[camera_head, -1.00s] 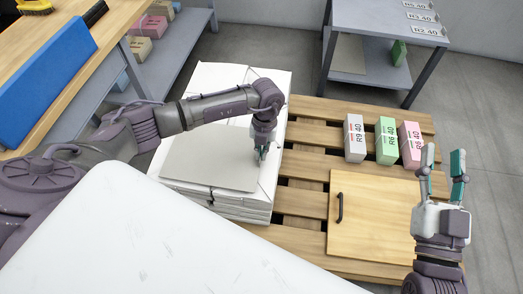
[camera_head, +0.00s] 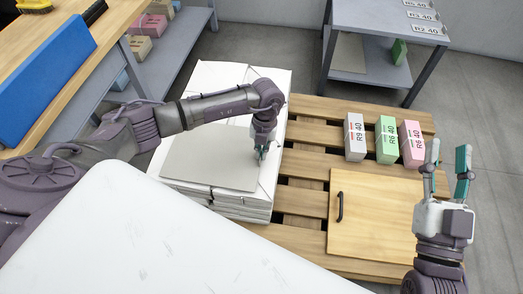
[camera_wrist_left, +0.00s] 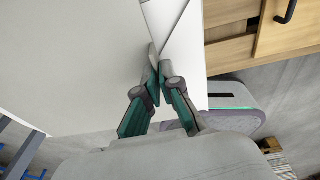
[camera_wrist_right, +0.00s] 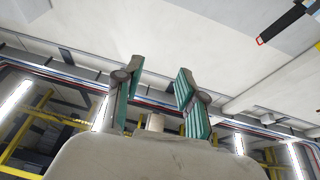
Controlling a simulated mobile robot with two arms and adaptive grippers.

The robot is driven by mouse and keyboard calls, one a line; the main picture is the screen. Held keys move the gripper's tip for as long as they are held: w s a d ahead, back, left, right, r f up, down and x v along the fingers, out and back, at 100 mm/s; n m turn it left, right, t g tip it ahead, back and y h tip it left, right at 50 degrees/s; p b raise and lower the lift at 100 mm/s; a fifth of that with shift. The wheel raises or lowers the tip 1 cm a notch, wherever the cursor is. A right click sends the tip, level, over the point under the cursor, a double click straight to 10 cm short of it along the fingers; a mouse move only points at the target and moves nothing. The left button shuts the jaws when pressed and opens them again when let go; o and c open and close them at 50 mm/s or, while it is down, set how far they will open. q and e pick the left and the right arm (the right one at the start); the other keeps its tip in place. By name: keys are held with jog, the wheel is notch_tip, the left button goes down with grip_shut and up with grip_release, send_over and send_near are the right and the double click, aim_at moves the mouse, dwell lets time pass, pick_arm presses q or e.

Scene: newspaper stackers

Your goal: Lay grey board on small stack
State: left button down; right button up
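A thin grey board (camera_head: 212,158) lies flat on the front part of a stack of white newspapers (camera_head: 240,207) on the wooden pallet. In the left wrist view the board (camera_wrist_left: 70,60) fills the left side. My left gripper (camera_head: 260,153) is at the board's right edge. In the left wrist view its fingertips (camera_wrist_left: 157,65) are closed together on that edge, one on each side. My right gripper (camera_head: 447,158) is open and empty, fingers up, over the pallet's right side.
A wooden panel with a black handle (camera_head: 372,215) lies on the pallet (camera_head: 305,165). Grey, green and pink price blocks (camera_head: 387,140) stand behind it. A grey shelf table (camera_head: 385,45) is at the back, holding another grey sheet (camera_head: 349,54). A workbench with a blue box (camera_head: 45,80) is at left.

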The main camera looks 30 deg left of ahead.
pick_arm(q)
jog(key=shift+f, duration=0.15)
pick_arm(e)
jog(key=shift+s+a+r, duration=0.1)
jog(key=shift+s+r, duration=0.05)
jog(key=shift+r, duration=0.05)
pick_arm(q)
jog(key=shift+f, duration=0.2)
pick_arm(e)
jog(key=shift+s+r+t, duration=0.2)
jog(key=shift+r+t, duration=0.2)
jog(key=shift+t, duration=0.1)
pick_arm(q)
jog(key=c, duration=1.2)
grip_release()
jog(key=shift+c, duration=0.2)
pick_arm(e)
jog(key=shift+r, duration=0.1)
pick_arm(q)
jog(key=shift+r, duration=0.1)
pick_arm(e)
jog(key=shift+r, duration=0.1)
pick_arm(q)
notch_tip(320, 180, up, 12)
jog(key=w, duration=0.2)
